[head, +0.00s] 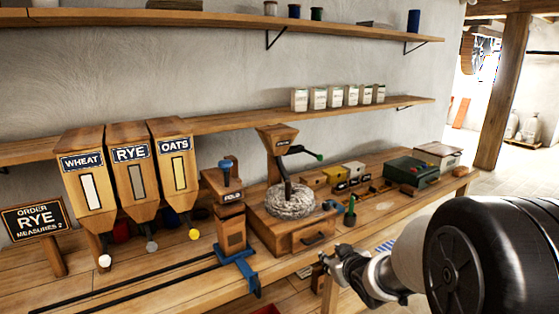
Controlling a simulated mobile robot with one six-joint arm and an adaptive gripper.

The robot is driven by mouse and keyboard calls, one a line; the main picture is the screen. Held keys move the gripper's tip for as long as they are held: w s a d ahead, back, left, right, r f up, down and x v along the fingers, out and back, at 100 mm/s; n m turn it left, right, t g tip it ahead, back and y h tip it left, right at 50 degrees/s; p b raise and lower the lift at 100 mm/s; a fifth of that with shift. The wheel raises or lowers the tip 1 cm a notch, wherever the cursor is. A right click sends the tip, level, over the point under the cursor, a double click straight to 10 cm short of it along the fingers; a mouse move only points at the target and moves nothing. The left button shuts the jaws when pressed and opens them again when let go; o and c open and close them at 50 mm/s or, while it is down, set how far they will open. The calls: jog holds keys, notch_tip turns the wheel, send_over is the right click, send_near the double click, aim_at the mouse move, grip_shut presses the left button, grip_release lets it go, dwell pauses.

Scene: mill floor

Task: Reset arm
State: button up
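My gripper (328,262) shows at the end of my arm at the lower right, beside the front edge of the bench. It is small and partly turned away, so I cannot tell whether its fingers are open or shut. No held object is clearly visible. The wooden bench (180,270) carries a mill with a round stone (290,201) and a crank with a green knob. Left of it stands a small wooden post unit (230,208) with a blue knob and a blue clamp (238,265) at the bench edge.
Hoppers marked WHEAT (89,188), RYE (136,181) and OATS (179,172) stand at the left, near an order sign (37,222) reading RYE, MEASURES 2. Small bins (311,179), a green box (411,170) and a pale-topped box (438,153) sit further right. Shelves (300,112) run along the wall.

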jog(key=s+d+r+m+g+h, duration=0.1)
jog(key=s+d+r+m+h, duration=0.1)
jog(key=s+r, duration=0.4)
jog(key=s+a+m+g, duration=0.2)
jog(key=s+g, duration=0.3)
jog(key=s, duration=2.7)
jog(key=shift+s+a+r+m+g, duration=0.15)
jog(key=shift+a+r+m+g, duration=0.05)
jog(key=shift+r+m+g, duration=0.25)
jog(key=shift+c, duration=0.2)
